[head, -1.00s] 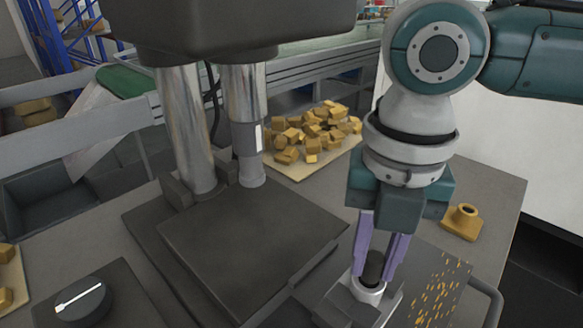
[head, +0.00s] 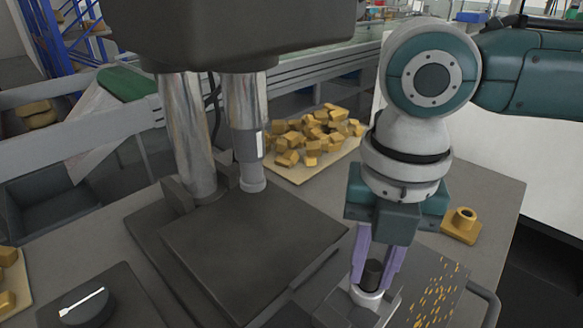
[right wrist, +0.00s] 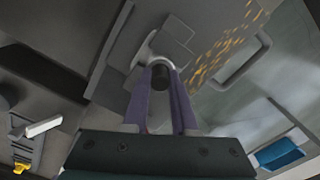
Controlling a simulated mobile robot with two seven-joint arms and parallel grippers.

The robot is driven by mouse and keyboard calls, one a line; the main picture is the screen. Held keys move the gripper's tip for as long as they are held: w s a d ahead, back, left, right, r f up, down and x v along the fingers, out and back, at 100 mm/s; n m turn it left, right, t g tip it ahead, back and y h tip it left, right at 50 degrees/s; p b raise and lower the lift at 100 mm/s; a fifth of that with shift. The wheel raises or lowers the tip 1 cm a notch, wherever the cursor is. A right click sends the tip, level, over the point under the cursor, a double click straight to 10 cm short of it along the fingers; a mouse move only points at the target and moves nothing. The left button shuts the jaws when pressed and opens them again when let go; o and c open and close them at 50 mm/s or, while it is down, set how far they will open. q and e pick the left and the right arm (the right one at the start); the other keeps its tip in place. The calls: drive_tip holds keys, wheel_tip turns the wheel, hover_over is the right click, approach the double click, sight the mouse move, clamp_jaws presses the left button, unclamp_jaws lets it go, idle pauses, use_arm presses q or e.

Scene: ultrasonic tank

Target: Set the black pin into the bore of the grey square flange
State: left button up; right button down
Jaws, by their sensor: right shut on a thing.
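My right gripper (head: 375,275) has its purple fingers shut on the black pin (head: 373,271), which is held roughly upright. The grey square flange shows a light grey round collar (head: 367,299) directly under the pin, on a grey block near the bottom edge. The pin's lower end overlaps the collar's opening; how deep it sits cannot be told. In the right wrist view the pin (right wrist: 163,77) is between the fingers, against the pale collar (right wrist: 148,50). The fingers and pin hide part of the bore. My left gripper is not in view.
A press with steel columns (head: 190,130) and a dark plate (head: 245,250) stands to the left. A brass-coloured flange (head: 462,223) lies to the right. A panel with yellow flecks (head: 435,290) and a handle are beside the block. Brass pieces (head: 310,135) are heaped behind.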

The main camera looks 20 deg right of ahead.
drive_tip(key=shift+c, duration=0.7)
unclamp_jaws()
wheel_tip(320, 180, up, 2)
drive_tip(key=shift+r+p, duration=0.1)
drive_tip(key=shift+p, duration=1.15)
wheel_tip(320, 180, up, 5)
drive_tip(key=p, duration=0.5)
drive_tip(key=shift+p, duration=0.4)
